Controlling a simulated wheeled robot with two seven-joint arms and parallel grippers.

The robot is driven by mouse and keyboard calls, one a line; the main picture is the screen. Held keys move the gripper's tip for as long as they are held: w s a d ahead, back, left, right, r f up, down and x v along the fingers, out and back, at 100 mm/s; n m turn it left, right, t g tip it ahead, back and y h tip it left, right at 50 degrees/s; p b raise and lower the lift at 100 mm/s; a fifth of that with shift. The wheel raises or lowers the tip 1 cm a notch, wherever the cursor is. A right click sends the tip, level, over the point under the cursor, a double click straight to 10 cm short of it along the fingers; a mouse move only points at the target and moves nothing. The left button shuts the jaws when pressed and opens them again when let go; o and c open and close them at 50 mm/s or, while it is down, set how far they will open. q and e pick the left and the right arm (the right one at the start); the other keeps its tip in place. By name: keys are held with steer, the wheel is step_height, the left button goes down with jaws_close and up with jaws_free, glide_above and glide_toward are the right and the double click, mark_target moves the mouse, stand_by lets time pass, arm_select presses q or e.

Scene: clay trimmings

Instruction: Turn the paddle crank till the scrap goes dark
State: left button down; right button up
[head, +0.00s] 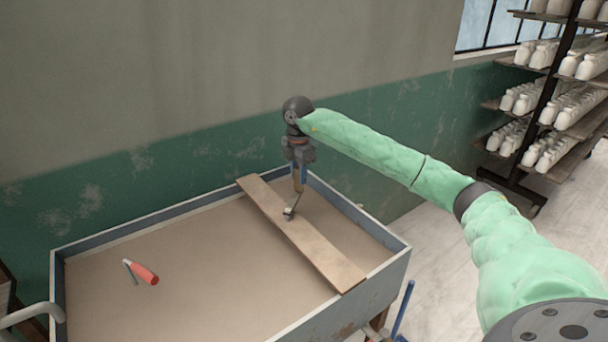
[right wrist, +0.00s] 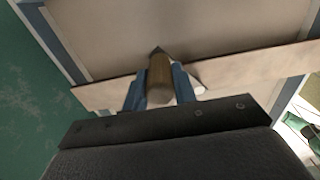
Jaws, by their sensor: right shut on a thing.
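The paddle crank (head: 291,209) sits on a wooden plank (head: 325,255) that lies across a grey-walled bin (head: 392,274). It has a thin metal arm and a wooden grip. My right gripper (head: 299,178) is over the plank, its blue fingers shut around the grip; the grip also shows between the fingers in the right wrist view (right wrist: 159,80). The clay scrap (head: 190,270) fills the bin with a smooth, light brown surface. Any paddle below the surface is hidden. My left gripper is out of view.
A red-handled tool (head: 145,273) lies on the scrap at the left. A green and grey wall (head: 180,170) stands close behind the bin. Shelves of white bottles (head: 557,118) stand at the back right. A blue bar (head: 402,312) stands beside the bin's right front corner.

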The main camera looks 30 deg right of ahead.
steer(key=shift+w+a, duration=0.6)
steer(key=shift+a, duration=0.2)
steer(key=shift+w+a, duration=0.55)
steer(key=shift+a, duration=0.2)
steer(key=o, duration=1.4)
steer(key=shift+p, duration=0.3)
step_height(320, 180, up, 9)
steer(key=p, duration=0.4)
